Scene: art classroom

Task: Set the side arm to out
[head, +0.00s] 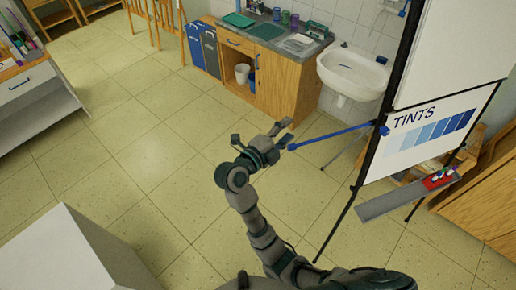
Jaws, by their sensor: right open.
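The side arm (335,133) is a thin blue bar on the black-framed easel (373,150). It reaches out to the left from a blue joint on the frame, roughly level. My right gripper (284,135) is at the free left end of the bar, with its fingers apart. I cannot tell whether the fingers touch the bar. The easel carries a white board and a "TINTS" sheet (429,130) with blue swatches. My left gripper is not in view.
A grey ledge (400,196) with a red item sticks out low on the easel. A white sink (352,73) and a wooden cabinet (285,85) stand behind. A pale block (70,260) is at the lower left.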

